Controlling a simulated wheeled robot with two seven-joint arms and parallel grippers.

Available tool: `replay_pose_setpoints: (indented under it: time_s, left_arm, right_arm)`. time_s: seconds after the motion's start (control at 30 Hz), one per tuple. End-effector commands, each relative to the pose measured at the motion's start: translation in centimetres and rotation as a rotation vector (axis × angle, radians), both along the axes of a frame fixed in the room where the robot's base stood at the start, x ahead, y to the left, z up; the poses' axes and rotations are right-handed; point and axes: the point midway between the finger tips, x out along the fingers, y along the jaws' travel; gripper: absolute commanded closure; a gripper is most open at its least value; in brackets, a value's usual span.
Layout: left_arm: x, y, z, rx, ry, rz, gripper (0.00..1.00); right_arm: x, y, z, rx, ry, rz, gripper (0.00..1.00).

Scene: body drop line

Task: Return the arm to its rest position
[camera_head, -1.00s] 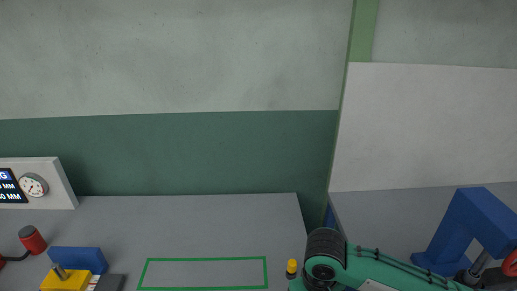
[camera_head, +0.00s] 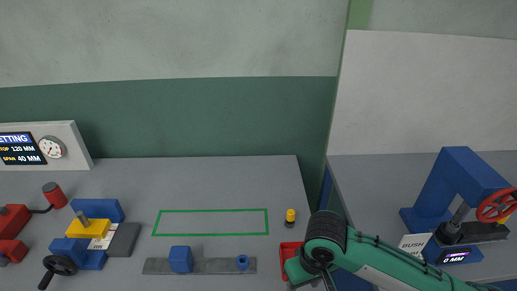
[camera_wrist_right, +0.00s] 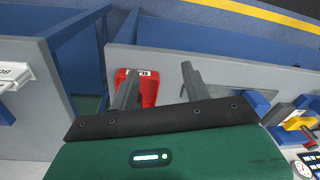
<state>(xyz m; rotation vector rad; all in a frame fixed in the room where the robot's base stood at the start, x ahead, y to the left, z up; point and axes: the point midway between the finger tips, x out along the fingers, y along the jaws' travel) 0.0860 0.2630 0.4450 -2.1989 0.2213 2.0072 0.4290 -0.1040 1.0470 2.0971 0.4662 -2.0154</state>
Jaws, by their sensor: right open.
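My right arm (camera_head: 385,262) is green with a black ribbed joint and comes in from the lower right in the head view. In the right wrist view my right gripper (camera_wrist_right: 160,82) shows two grey fingers spread apart with nothing held between them. A small red bin (camera_wrist_right: 151,92) with a white label lies beyond the fingers, partly hidden by one of them. The red bin also shows in the head view (camera_head: 287,250), partly covered by my arm. My left gripper is in neither view.
A grey bench holds a green outlined rectangle (camera_head: 211,211), a grey rail with a blue block (camera_head: 181,260) and a yellow-topped post (camera_head: 290,217). Blue and yellow fixtures stand left. A blue press (camera_head: 452,190) with a red wheel stands right, past a blue-walled gap.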

Motion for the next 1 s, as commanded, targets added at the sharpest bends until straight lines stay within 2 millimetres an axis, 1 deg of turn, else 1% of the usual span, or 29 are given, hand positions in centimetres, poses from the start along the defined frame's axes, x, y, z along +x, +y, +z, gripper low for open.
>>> replay_pose_setpoints:
  time_s: [0.13, 0.37, 0.53, 0.63, 0.77, 0.87, 1.0]
  left_arm:
    - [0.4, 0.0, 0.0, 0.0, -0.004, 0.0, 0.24]
    - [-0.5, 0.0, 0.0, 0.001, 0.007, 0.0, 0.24]
    - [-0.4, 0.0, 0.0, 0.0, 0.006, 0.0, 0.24]
    - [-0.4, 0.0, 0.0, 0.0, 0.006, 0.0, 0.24]
    - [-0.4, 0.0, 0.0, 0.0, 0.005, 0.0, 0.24]
    - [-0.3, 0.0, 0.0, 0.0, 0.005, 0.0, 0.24]
    - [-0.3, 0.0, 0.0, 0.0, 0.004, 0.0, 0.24]
  right_arm:
    - [-0.8, 1.1, -0.5, 0.052, -0.014, 0.022, 0.52]
    - [-2.2, 2.9, -1.5, 0.163, -0.065, 0.051, 0.52]
    - [-3.3, 3.4, -2.3, 0.242, -0.126, 0.043, 0.52]
    - [-3.9, 3.0, -2.9, 0.271, -0.162, 0.024, 0.52]
    - [-4.8, 1.9, -3.8, 0.283, -0.206, -0.013, 0.52]
    - [-5.6, 0.5, -4.6, 0.275, -0.236, -0.047, 0.52]
    - [-7.2, -2.3, -6.0, 0.231, -0.268, -0.099, 0.52]
